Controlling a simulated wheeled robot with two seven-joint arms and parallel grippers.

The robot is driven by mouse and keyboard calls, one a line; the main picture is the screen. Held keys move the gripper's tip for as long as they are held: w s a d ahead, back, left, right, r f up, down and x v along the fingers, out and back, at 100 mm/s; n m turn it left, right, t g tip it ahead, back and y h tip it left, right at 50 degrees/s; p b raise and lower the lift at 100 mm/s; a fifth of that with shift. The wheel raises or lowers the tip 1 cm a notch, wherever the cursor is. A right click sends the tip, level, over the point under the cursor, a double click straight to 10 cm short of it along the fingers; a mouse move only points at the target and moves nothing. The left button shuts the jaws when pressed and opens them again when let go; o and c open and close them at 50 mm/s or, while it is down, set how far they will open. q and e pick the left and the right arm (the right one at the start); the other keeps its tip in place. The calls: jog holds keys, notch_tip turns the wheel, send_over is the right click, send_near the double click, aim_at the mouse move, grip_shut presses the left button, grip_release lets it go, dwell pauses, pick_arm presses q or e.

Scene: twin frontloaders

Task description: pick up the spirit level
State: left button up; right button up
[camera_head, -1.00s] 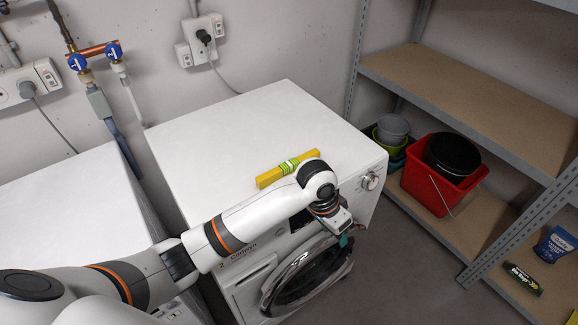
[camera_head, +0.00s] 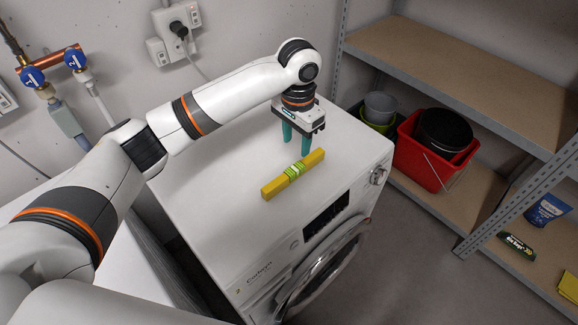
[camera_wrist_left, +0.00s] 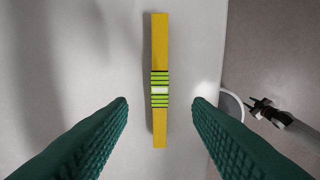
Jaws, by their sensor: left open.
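The spirit level is a yellow bar (camera_head: 276,187) with a green-striped middle, lying on the white top of the right washing machine near its front edge. In the left wrist view the level (camera_wrist_left: 159,50) stands lengthwise, between and beyond the two fingertips, with a gap on each side. My left gripper (camera_head: 297,147) points down with teal fingers spread and empty, above the machine top and just behind the level in the head view. The teal fingers also show in the left wrist view (camera_wrist_left: 160,103). My right gripper is not in view.
The right washing machine (camera_head: 225,195) has a clear top around the level. A metal shelf (camera_head: 480,80) stands to the right with a red bucket (camera_head: 419,160) on its lower board. Pipes with blue valves (camera_head: 75,60) and sockets (camera_head: 158,51) are on the back wall.

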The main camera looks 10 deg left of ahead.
pick_arm(q)
send_over(294, 169)
jog(key=f, duration=0.4)
jog(key=shift+w+d+f, duration=0.15)
jog(key=shift+d+f, duration=0.05)
notch_tip(294, 169, down, 6)
jog(key=shift+a+p, duration=0.15)
jog(key=shift+p, duration=0.65)
jog(key=shift+c, duration=0.7)
grip_shut()
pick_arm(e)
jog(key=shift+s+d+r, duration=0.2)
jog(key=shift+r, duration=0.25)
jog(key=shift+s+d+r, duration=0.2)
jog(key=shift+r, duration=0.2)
